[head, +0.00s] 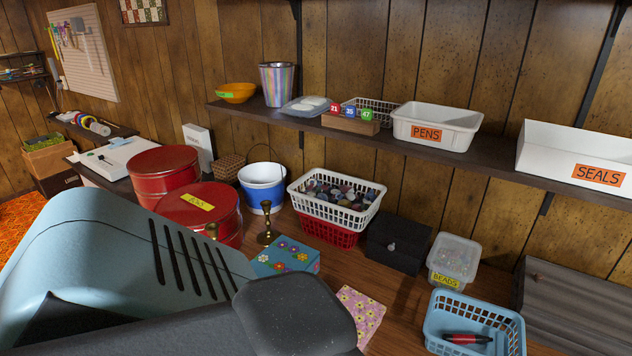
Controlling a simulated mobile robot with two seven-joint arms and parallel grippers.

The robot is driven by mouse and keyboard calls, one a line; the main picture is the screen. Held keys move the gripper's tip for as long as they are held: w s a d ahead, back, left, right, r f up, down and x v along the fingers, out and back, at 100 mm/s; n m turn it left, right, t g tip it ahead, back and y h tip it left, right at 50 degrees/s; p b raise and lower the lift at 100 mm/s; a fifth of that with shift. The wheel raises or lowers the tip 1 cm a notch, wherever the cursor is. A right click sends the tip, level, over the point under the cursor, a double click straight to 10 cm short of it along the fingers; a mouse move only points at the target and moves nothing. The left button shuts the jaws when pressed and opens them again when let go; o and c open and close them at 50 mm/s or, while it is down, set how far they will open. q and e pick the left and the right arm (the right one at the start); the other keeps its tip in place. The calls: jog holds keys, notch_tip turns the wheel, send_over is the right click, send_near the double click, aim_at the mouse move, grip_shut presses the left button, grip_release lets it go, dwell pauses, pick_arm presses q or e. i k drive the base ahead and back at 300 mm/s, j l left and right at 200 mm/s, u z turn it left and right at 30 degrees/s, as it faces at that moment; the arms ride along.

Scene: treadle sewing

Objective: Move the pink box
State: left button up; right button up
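A pink, flower-patterned item (364,310) lies on the wooden worktop at the lower middle of the head view. Its left part is hidden behind a dark grey part of what looks like my own arm. It looks flat-topped, and I cannot tell its height. A teal box with flowers (288,257) sits behind it to the left. Neither of my grippers shows in the view. A large blue-grey and black arm link fills the lower left.
Behind stand red tins (166,172), a blue-white bucket (262,186), a brass candlestick (267,223), a white basket (334,205) and a black box (397,245). A beads tub (453,260) and blue basket (473,323) are right. A shelf (490,154) overhangs the back.

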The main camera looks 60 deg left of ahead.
aim_at(367, 313)
jog(key=u, duration=1.35)
jog(key=i+j, duration=0.25)
jog(key=j, duration=0.1)
